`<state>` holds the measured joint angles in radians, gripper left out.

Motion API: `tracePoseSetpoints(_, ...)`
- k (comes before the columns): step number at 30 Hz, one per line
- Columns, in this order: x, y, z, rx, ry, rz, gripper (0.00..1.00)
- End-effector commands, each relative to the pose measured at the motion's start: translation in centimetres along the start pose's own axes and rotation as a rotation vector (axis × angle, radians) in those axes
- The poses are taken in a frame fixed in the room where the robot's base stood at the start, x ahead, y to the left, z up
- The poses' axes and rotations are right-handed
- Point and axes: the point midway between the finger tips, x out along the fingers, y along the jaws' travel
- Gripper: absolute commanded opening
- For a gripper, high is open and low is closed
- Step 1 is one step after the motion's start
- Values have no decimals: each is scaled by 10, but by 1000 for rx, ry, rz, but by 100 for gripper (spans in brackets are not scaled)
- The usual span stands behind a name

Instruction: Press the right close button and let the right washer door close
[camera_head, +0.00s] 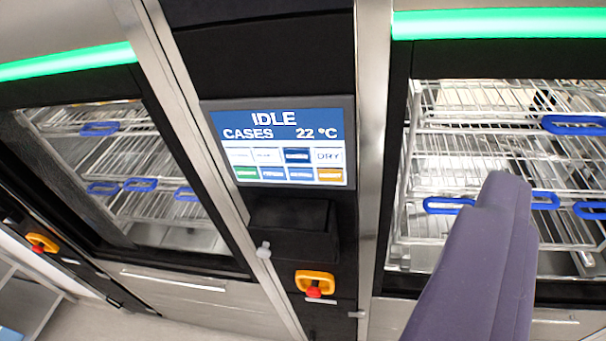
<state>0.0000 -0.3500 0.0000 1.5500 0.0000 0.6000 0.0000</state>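The right washer (397,180) fills the right side, under a lit green strip (500,23). Its wire racks with blue handles show clearly through the opening; I cannot tell for sure whether glass covers it. A control screen (279,143) on the dark centre column reads IDLE, CASES, 22 °C. It has two rows of small coloured buttons, most labels too small to read. I cannot make out which one is a close button. My gripper (505,186) is at the lower right, its dark purple fingers together and apparently empty. It is in front of the racks, right of the screen, and covers part of them.
A left washer (130,175) with a green strip stands beside the column. Below the screen are a black box-like ledge (292,228) and a yellow-and-red switch (314,283). Another such switch (42,243) is at far left. Light floor shows at the bottom left.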

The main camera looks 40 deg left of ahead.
Motion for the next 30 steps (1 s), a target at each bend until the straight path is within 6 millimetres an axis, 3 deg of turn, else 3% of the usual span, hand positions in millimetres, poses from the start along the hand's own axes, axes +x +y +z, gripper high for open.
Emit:
tracePoseSetpoints(10,0,0,0,0,0,0,84)
tracePoseSetpoints(21,0,0,0,0,0,0,0)
tracePoseSetpoints(30,0,0,0,0,0,0,0)
